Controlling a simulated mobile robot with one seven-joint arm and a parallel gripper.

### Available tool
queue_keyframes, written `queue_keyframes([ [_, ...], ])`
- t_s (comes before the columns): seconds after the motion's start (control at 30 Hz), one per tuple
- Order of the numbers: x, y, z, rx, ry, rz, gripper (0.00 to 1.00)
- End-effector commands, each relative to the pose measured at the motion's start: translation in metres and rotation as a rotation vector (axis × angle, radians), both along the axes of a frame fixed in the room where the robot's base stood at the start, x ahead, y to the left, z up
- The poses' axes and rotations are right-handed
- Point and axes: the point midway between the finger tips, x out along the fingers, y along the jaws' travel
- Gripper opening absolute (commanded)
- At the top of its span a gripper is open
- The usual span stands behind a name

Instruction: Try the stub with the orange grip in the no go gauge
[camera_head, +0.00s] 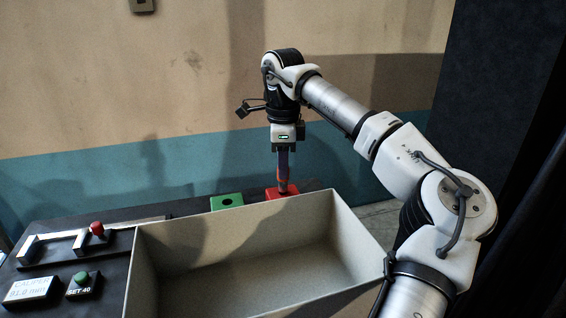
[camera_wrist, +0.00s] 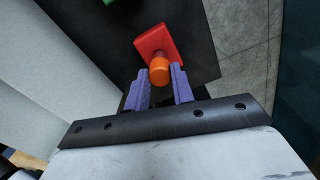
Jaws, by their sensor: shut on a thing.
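The stub with the orange grip (camera_head: 284,184) is upright between the purple fingers of my gripper (camera_head: 283,168). The wrist view shows its orange end (camera_wrist: 159,72) between the fingertips (camera_wrist: 160,80). My gripper is shut on it, directly above the red gauge block (camera_head: 272,194), which I take as the no go gauge. The red block also shows in the wrist view (camera_wrist: 153,43), just beyond the orange end. The stub's lower end meets the block's top in the head view. Its tip and the block's hole are hidden, so I cannot tell whether it has entered.
A green block (camera_head: 227,201) with a dark hole stands left of the red one. A large open grey box (camera_head: 160,280) fills the front, with no parts visible inside. A caliper (camera_head: 52,244) with red knob, a display (camera_head: 30,289) and a green button (camera_head: 81,279) lie at left.

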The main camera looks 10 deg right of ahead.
Motion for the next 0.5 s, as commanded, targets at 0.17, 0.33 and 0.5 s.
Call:
queue_keyframes([
  [0.17,0.0,-0.0001,-0.0047,0.0,0.0,0.0,0.0],
  [0.33,0.0,-0.0001,-0.0068,0.0,0.0,0.0,0.0],
  [0.5,-0.0001,-0.0001,-0.0067,0.0,0.0,0.0,0.0],
])
